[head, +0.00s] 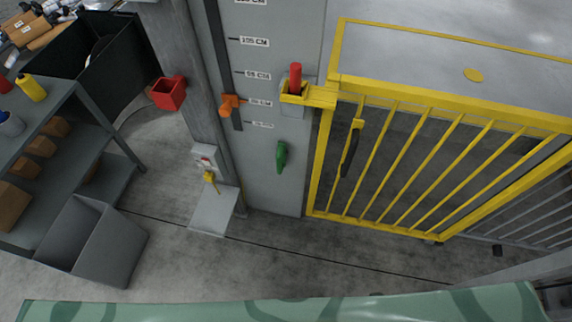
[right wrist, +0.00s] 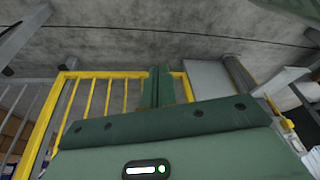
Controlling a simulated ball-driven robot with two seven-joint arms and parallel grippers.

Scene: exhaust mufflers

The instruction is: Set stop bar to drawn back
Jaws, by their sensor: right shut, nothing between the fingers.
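A yellow latch bar (head: 315,97) with an upright red knob (head: 295,76) spans from the grey panel to the top left corner of the yellow gate (head: 432,92) in the head view. No part is labelled as the stop bar, so I cannot tell for certain that this is it. The gate looks shut against the panel. My right gripper (right wrist: 158,88) shows in the right wrist view, its dark green fingers together and empty, with yellow gate bars behind them. Neither gripper shows in the head view.
The grey panel carries an orange slider (head: 231,104) on a marked scale and a green handle (head: 281,156). A red open box (head: 168,93) is on the post. A shelf (head: 62,110) and a grey bin (head: 92,240) stand at left. Floor before the gate is clear.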

